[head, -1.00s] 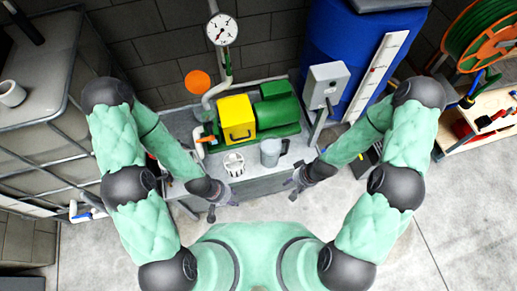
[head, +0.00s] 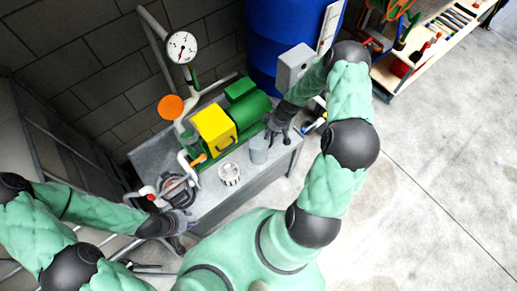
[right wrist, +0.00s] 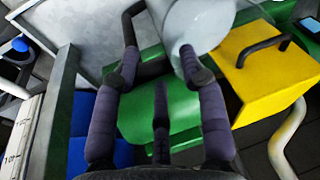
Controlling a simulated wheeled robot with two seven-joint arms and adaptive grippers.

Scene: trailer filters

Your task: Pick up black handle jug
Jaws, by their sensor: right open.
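The grey jug (head: 258,151) stands upright on the grey bench, in front of the green pump. Its pale body (right wrist: 200,22) fills the top of the right wrist view, with the black handle (right wrist: 130,22) to its left. My right gripper (head: 273,132) is beside the jug at its handle side. In the right wrist view its purple-padded fingers (right wrist: 160,68) are spread open, one near the handle and one close against the jug's body; I cannot tell if they touch. My left gripper (head: 188,221) is open and empty at the bench's front left.
A white slotted cup (head: 230,174) stands left of the jug. Behind are a yellow box (head: 213,131), also in the wrist view (right wrist: 262,70), and the green pump (head: 250,108). A grey post box (head: 295,68) stands at the back right. A round dark part (head: 177,190) lies at left.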

